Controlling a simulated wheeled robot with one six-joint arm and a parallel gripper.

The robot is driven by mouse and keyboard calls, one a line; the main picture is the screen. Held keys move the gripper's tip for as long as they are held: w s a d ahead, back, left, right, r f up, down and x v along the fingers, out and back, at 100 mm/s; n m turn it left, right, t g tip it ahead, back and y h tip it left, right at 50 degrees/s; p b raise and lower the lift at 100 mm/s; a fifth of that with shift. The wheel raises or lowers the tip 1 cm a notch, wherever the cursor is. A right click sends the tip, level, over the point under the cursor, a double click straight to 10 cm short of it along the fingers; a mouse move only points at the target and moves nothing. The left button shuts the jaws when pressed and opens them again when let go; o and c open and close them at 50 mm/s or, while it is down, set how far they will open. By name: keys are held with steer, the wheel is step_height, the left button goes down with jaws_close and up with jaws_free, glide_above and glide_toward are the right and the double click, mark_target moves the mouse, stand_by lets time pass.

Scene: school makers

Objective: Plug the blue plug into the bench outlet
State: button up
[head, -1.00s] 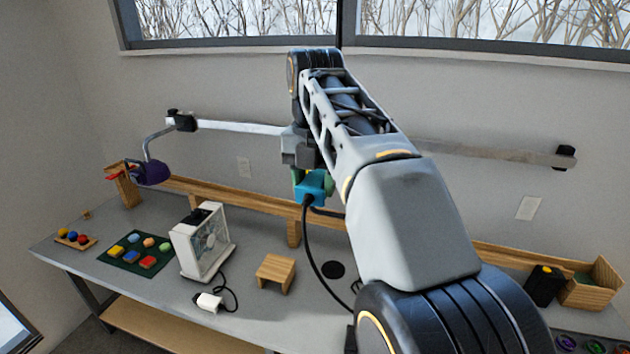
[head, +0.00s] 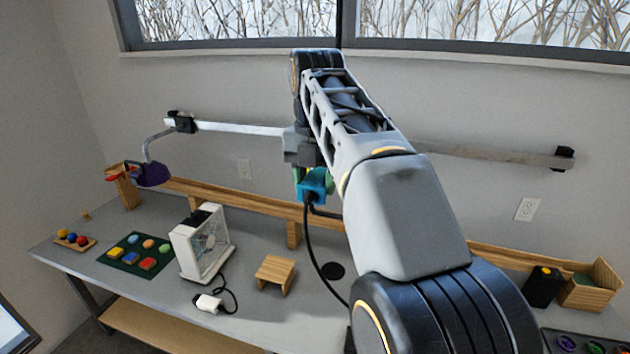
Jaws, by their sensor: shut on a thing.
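The blue plug (head: 313,187) is held in my gripper (head: 312,176), near the middle of the head view. My gripper is shut on it, and the arm hides part of the jaws. A dark cord runs down from the plug to the bench. The plug is in front of the wooden rail (head: 240,203) at the back of the bench; I cannot tell whether it touches anything there. No bench outlet is clearly visible near the plug; my arm covers the area to its right.
A white fan-like device (head: 201,243), a white plug (head: 208,303) with a dark cord and a small wooden stand (head: 275,273) are on the bench. A wooden box (head: 590,293) is at right.

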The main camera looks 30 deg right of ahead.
mark_target(322, 170)
steer(key=shift+w+d, duration=0.3)
stand_by(0.5)
steer(key=shift+d, duration=0.1)
steer(key=o, duration=0.6)
steer(key=shift+w+d+f, duration=0.15)
steer(key=shift+w+d, duration=0.35)
steer(key=shift+d, duration=0.05)
steer(key=shift+o, duration=0.7)
steer(key=shift+w+d+f, duration=0.1)
steer(key=shift+w+d, duration=0.1)
steer(key=shift+d, duration=0.1)
steer(key=o, duration=0.3)
steer(key=shift+s+a, duration=0.3)
steer(key=shift+a, duration=0.2)
steer(key=shift+o, duration=0.2)
